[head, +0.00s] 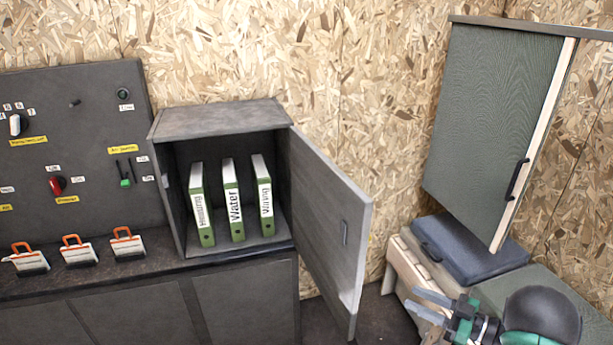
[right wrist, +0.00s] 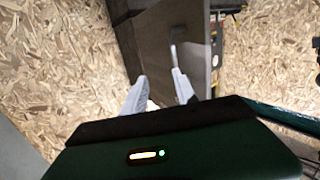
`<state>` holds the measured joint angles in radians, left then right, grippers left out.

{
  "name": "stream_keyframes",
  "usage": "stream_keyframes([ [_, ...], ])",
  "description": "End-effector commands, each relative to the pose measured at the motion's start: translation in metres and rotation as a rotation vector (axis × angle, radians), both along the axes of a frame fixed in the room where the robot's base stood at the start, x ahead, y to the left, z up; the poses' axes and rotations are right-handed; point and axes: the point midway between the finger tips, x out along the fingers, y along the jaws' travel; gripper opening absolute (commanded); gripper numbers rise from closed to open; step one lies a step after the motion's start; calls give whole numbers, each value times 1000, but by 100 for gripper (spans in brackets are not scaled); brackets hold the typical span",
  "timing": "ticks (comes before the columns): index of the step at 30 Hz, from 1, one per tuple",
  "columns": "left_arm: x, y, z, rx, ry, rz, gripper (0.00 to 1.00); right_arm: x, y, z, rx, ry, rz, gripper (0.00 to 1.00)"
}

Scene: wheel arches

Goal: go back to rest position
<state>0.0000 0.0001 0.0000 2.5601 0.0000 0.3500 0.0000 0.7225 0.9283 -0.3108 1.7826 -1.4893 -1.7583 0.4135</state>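My right gripper (head: 432,304) is at the lower right of the head view, in front of a light case. Its two fingers are apart with nothing between them. In the right wrist view the fingers (right wrist: 160,88) also stand apart and empty. A grey cabinet (head: 222,113) stands on the counter with its door (head: 335,215) swung wide open to the right. Three green-and-white binders, Heating (head: 201,205), Water (head: 233,200) and Wiring (head: 264,197), stand upright inside. The right gripper is clear of the door. My left gripper is not in view.
A dark panel (head: 85,120) with switches stands at the left. Several orange-handled items (head: 129,243) stand on the dark counter (head: 60,285). A green wall cabinet (head: 490,110) hangs at the right above a blue-grey case (head: 470,247) and a light case (head: 408,275).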

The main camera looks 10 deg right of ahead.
Motion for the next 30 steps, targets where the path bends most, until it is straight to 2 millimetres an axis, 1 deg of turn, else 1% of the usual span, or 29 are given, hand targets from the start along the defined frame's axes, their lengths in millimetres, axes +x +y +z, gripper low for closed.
stream_keyframes([
  [1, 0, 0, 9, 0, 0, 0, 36, 23, 6, 16, -55, -1, -60, 34],
  [2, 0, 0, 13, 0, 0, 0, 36, 40, 8, 23, -95, 7, -116, 34],
  [3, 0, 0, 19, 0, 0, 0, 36, 61, 11, 33, -148, 25, -202, 34],
  [4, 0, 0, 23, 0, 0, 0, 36, 76, 14, 41, -186, 47, -271, 34],
  [6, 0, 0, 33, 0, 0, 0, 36, 96, 22, 54, -256, 136, -427, 34],
  [8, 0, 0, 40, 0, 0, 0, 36, 98, 34, 58, -299, 244, -539, 34],
  [9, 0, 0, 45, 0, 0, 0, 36, 90, 45, 58, -318, 330, -600, 34],
  [11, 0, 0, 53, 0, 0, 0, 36, 67, 67, 54, -338, 483, -665, 34],
  [12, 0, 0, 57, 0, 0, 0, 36, 45, 84, 48, -350, 594, -691, 34],
  [14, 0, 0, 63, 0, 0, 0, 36, 7, 112, 38, -361, 753, -704, 34],
  [15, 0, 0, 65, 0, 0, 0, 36, -18, 129, 32, -367, 845, -699, 34],
  [17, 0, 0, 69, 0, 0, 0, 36, -53, 152, 26, -376, 968, -682, 34],
  [18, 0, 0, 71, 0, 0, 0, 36, -75, 166, 23, -382, 1039, -665, 34],
  [21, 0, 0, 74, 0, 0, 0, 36, -119, 193, 19, -392, 1177, -624, 34],
  [24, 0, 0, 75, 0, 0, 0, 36, -142, 206, 17, -397, 1248, -598, 34],
  [26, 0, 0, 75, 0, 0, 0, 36, -147, 208, 17, -398, 1263, -594, 34],
  [30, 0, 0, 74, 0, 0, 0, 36, -147, 208, 16, -397, 1265, -595, 34],
])
